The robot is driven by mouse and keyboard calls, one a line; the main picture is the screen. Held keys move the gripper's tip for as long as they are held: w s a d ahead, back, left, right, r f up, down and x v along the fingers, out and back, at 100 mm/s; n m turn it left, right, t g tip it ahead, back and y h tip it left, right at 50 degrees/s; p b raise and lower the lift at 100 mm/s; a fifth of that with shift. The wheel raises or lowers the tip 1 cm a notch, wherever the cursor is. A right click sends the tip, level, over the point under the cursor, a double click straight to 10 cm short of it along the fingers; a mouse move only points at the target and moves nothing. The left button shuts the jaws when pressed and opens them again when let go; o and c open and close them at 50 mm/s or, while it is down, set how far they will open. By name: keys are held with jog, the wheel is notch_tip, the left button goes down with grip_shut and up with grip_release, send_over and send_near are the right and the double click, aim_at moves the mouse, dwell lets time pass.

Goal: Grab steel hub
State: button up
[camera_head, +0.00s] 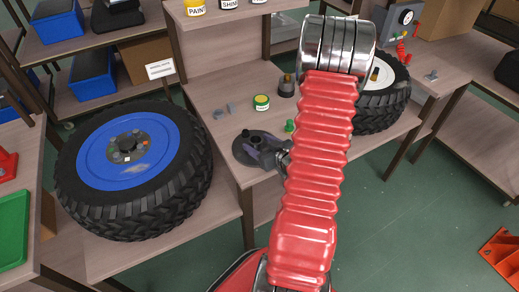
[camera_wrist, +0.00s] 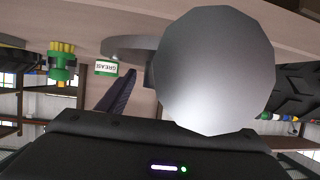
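The steel hub (camera_head: 252,150) is a dark grey round flange lying on the middle table, with a short stem rising from it. My gripper (camera_head: 268,152) is low over the table at the hub's right side and partly overlaps it. In the wrist view, a large pale grey round face (camera_wrist: 215,68) fills the centre right, very close; it seems to be the stem's end. Part of the grey flange (camera_wrist: 128,46) shows behind it. One dark finger of my gripper (camera_wrist: 115,90) stands left of the stem, with a gap between. The other finger is hidden.
A green grease tin (camera_head: 261,102), a dark fitting (camera_head: 287,87) and small grey bolts (camera_head: 219,114) stand nearby on the table. A blue-rimmed wheel (camera_head: 130,150) is at left, another wheel (camera_head: 385,95) at right. My red arm hides part of the table.

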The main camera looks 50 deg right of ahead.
grip_shut()
dwell(0.6)
